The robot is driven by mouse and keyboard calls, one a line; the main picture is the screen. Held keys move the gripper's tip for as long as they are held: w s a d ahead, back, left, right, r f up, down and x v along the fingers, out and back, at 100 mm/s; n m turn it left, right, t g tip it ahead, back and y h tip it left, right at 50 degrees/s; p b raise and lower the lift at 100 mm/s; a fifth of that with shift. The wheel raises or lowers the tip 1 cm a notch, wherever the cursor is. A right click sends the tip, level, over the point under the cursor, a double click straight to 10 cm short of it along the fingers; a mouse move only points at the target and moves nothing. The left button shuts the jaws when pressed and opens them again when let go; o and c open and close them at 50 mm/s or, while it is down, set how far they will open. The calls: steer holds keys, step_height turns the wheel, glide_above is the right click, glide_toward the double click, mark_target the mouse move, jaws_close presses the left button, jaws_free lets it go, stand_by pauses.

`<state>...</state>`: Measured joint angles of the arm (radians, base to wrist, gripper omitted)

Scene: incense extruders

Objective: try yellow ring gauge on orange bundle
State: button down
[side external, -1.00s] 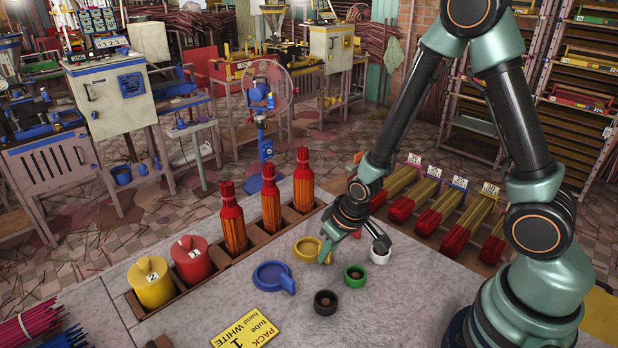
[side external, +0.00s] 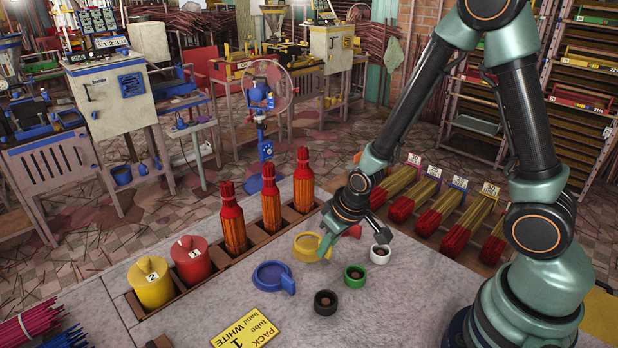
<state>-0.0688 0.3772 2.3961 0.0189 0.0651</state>
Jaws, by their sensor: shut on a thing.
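The yellow ring gauge (side external: 305,241) is at the middle of the grey worktop. My gripper (side external: 326,247) points down at its right side and is shut on it there, with the fingers hiding part of it. I cannot tell if it is clear of the worktop. Three upright bundles of orange sticks with red wraps stand in a slotted wooden rack to the left: a near one (side external: 233,222), a middle one (side external: 271,200) and a far one (side external: 303,182). All look alike in colour, and the ring is apart from them.
A blue ring gauge (side external: 272,279) with a handle lies in front. A black (side external: 326,303), a green (side external: 355,277) and a white small ring (side external: 380,254) lie to the right. A red piece (side external: 355,231) shows behind my gripper. Yellow (side external: 152,287) and red (side external: 191,262) numbered canisters share the rack.

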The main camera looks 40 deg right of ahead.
steer(key=shift+r, duration=1.65)
step_height(320, 180, up, 21)
steer(key=w, duration=1.3)
step_height(320, 180, down, 8)
steer(key=shift+r, duration=0.15)
stand_by(0.6)
steer(key=shift+f, duration=1.9)
steer(key=shift+f, duration=1.3)
